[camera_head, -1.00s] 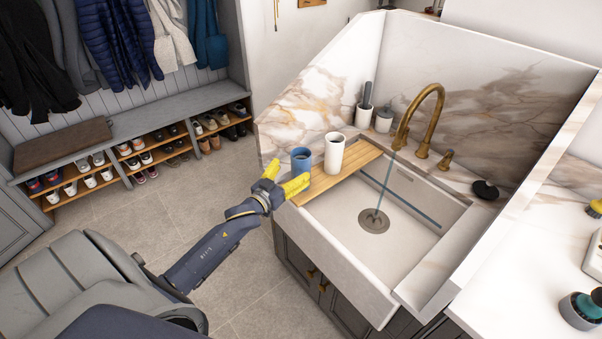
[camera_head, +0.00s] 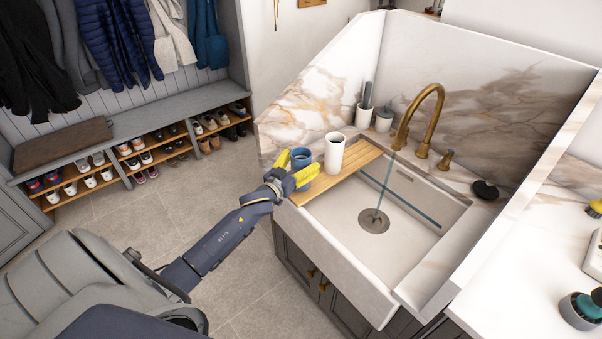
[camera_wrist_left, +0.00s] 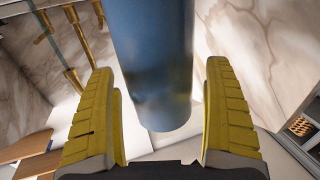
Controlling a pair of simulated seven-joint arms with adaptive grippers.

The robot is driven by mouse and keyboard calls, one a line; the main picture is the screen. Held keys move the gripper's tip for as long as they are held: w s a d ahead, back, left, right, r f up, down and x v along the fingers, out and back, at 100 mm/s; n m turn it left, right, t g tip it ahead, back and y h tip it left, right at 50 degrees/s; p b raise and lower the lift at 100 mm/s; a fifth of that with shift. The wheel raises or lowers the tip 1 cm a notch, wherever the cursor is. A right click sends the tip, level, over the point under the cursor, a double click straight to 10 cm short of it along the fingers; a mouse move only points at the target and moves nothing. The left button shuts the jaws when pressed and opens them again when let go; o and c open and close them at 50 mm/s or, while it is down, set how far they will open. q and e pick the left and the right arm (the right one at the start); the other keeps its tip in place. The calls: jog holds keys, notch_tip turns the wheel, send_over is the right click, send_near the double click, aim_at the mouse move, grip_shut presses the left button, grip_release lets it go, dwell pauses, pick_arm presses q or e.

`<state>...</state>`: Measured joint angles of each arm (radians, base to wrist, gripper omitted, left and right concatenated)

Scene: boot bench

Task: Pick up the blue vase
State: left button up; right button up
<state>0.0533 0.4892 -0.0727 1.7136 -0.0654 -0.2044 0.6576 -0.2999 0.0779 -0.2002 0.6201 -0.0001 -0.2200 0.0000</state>
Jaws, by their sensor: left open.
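The blue vase (camera_head: 301,156) stands on the left end of the wooden board across the sink. My left gripper (camera_head: 294,167) is open, with one yellow finger on each side of the vase in the head view. In the left wrist view the vase (camera_wrist_left: 155,65) shows large between the open yellow fingers (camera_wrist_left: 163,110), with a visible gap on both sides. The fingers partly hide the vase's lower part in the head view. My right gripper is in neither view.
A white cup (camera_head: 334,153) stands just right of the vase on the wooden board (camera_head: 355,158). The sink basin (camera_head: 400,210) lies to the right, with water running from the brass faucet (camera_head: 428,115). The marble backsplash rises behind. Open floor (camera_head: 150,225) lies to the left.

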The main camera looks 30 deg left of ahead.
pick_arm(q)
jog(key=shift+r, duration=0.1)
jog(key=c, duration=1.7)
